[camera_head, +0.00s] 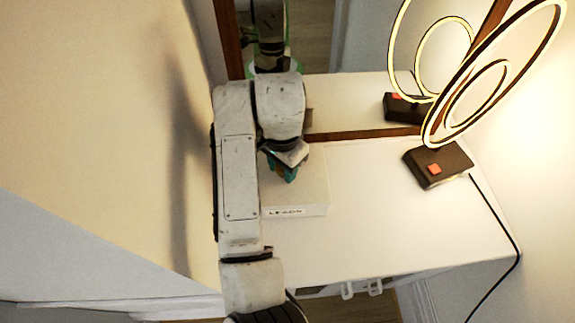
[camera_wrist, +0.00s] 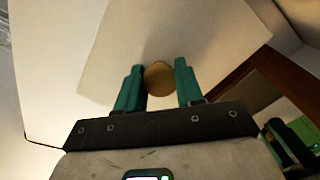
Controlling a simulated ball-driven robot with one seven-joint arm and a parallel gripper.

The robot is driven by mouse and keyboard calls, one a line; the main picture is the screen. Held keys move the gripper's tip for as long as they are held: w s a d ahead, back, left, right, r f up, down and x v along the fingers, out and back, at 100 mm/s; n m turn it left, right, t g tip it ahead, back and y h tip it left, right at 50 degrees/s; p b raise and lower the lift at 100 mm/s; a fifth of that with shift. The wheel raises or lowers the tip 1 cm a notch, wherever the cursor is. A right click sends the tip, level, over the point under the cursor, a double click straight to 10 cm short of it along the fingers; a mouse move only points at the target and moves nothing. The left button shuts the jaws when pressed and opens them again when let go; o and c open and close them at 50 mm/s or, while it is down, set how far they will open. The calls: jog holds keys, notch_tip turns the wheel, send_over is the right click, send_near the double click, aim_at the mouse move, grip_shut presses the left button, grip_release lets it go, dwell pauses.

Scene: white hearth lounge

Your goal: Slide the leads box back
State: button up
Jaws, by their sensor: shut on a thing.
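The leads box (camera_head: 312,190) is a pale, low box with a "LEADS" label on its front face. It rests on the white tabletop (camera_head: 390,235), against the left part, partly hidden by my arm. In the wrist view the box top (camera_wrist: 215,50) fills the middle, with a round wooden knob (camera_wrist: 158,79) on it. My gripper (camera_head: 288,175) is low over the box top. In the wrist view its teal fingers (camera_wrist: 159,72) stand on either side of the knob, shut on it. The finger contact is hidden in the head view.
A lit ring lamp (camera_head: 437,166) with a dark base and red button stands at the right rear; its cord (camera_head: 500,225) runs off the right edge. A wood-framed mirror (camera_head: 365,133) stands behind. A wall is close at left. The tabletop right of the box is clear.

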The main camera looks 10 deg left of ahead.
jog(key=shift+a, duration=0.35)
jog(key=o, duration=1.1)
jog(key=shift+o, duration=0.2)
notch_tip(320, 180, up, 11)
jog(key=p, duration=0.2)
jog(key=shift+f, duration=0.15)
